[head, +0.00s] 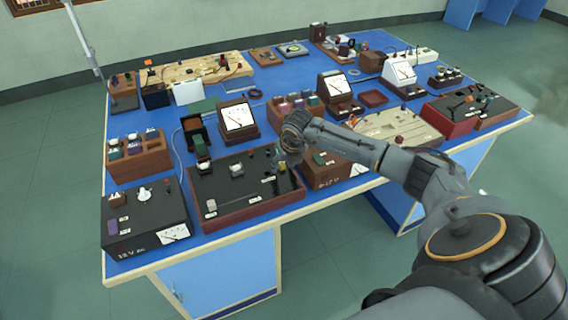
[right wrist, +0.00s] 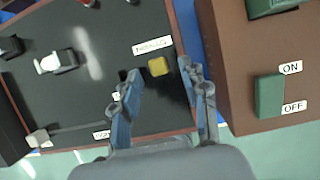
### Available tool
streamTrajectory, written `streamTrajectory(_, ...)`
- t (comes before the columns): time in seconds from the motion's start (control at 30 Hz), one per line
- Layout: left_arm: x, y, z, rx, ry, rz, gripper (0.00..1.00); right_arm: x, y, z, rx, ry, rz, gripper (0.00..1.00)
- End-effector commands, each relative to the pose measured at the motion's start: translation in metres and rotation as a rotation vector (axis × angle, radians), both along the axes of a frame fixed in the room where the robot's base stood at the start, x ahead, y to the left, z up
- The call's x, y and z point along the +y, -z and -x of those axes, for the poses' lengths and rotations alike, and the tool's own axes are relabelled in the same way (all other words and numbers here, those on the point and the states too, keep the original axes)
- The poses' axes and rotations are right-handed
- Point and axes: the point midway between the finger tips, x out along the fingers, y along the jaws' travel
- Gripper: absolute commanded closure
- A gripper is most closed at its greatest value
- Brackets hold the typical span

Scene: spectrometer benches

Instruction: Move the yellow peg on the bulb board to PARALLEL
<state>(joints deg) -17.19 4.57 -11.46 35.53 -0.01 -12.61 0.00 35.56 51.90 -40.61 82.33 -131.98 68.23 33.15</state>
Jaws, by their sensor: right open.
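The bulb board (head: 225,198) is a black panel with a brown rim at the table's front edge. It also shows in the right wrist view (right wrist: 60,98). The yellow peg (right wrist: 158,66) sits on this board beside a white label (right wrist: 152,46) that appears to read PARALLEL. My right gripper (head: 276,163) is over the board's right end, and hides the peg in the head view. In the right wrist view its two fingers (right wrist: 165,88) are spread apart with nothing between the tips, and the peg shows just beyond them. My left gripper is not in view.
A brown box with a green ON/OFF switch (right wrist: 270,96) stands close to the board's right side. A black power supply (head: 140,222) stands on the left. Meters (head: 239,118) and other instruments crowd the blue table behind.

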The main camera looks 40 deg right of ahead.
Motion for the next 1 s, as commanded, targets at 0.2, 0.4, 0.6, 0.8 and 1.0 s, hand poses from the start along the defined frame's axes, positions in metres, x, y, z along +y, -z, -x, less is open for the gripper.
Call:
streamTrajectory(0.2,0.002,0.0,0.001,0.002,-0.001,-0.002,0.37,0.0,-0.008,0.003,-0.001,-0.001,0.002,0.56)
streamTrajectory(0.4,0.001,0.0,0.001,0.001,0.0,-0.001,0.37,0.003,-0.042,0.016,-0.004,-0.001,0.003,0.56)
streamTrajectory(0.6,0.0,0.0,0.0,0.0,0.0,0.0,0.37,0.007,-0.081,0.032,-0.004,-0.002,0.002,0.56)
streamTrajectory(0.8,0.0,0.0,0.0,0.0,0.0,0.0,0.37,0.01,-0.105,0.042,-0.001,0.0,0.0,0.56)
streamTrajectory(1.0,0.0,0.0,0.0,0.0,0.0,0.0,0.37,0.01,-0.111,0.045,0.0,0.0,0.001,0.56)
